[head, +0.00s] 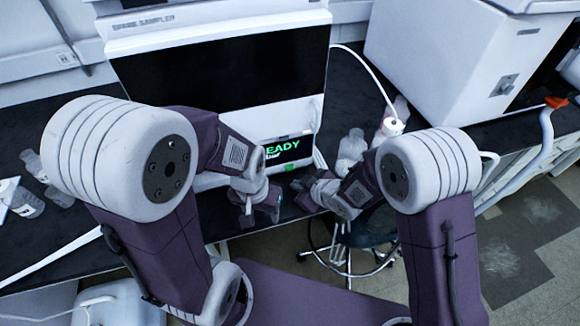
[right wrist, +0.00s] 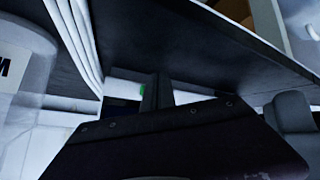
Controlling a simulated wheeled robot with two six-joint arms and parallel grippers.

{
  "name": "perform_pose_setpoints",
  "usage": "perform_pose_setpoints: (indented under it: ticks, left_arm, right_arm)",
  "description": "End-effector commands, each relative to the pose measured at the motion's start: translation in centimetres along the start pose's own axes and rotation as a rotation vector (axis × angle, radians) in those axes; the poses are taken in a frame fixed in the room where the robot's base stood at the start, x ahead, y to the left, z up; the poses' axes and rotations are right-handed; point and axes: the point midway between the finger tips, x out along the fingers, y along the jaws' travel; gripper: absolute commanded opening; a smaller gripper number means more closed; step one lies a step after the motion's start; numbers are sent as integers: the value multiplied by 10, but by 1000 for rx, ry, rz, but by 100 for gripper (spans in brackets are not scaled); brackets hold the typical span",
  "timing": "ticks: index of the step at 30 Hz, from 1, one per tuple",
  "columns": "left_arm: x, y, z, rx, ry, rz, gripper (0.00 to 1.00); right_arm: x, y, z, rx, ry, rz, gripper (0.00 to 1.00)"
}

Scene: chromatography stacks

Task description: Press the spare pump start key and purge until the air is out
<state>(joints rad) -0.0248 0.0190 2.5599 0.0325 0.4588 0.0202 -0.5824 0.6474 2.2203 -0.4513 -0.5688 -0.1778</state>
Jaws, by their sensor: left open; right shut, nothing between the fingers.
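The white instrument labelled as the spare sampler (head: 205,15) stands on the dark bench with a wide black front. Its lower panel carries a small display (head: 284,150) with green text reading "READY", partly hidden by my left arm. A green key (head: 290,167) sits just under the display. A small green patch (right wrist: 145,90) also shows beside the fingers in the right wrist view. My left gripper (head: 260,212) is open and empty, below and left of the key. My right gripper (head: 299,187) is shut and empty, just below the key, apart from it as far as I can tell.
Clear bottles (head: 351,148) stand behind my right gripper, and a white-capped bottle (head: 393,127) has a tube in it. More bottles (head: 28,205) are at the left. A large white instrument (head: 455,50) fills the right. A stool (head: 360,235) is below the bench edge.

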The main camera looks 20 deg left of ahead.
Motion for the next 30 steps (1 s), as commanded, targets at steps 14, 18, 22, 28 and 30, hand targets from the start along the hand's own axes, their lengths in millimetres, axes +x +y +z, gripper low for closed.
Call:
perform_pose_setpoints:
  ticks: [14,18,22,28,30]
  left_arm:
    - [-10,0,-1,0,0,0,53]
    - [-10,0,-1,0,0,0,53]
    - [-10,0,-1,0,0,0,53]
    - [-10,0,-1,0,0,0,53]
    - [-10,0,-1,0,0,0,53]
  right_arm:
    - [20,15,-14,0,-1,0,0]
    - [20,14,-14,0,-1,0,0]
    - [20,14,-14,0,-1,0,0]
    - [20,14,-14,0,-1,0,0]
    - [20,14,-14,0,-1,0,0]
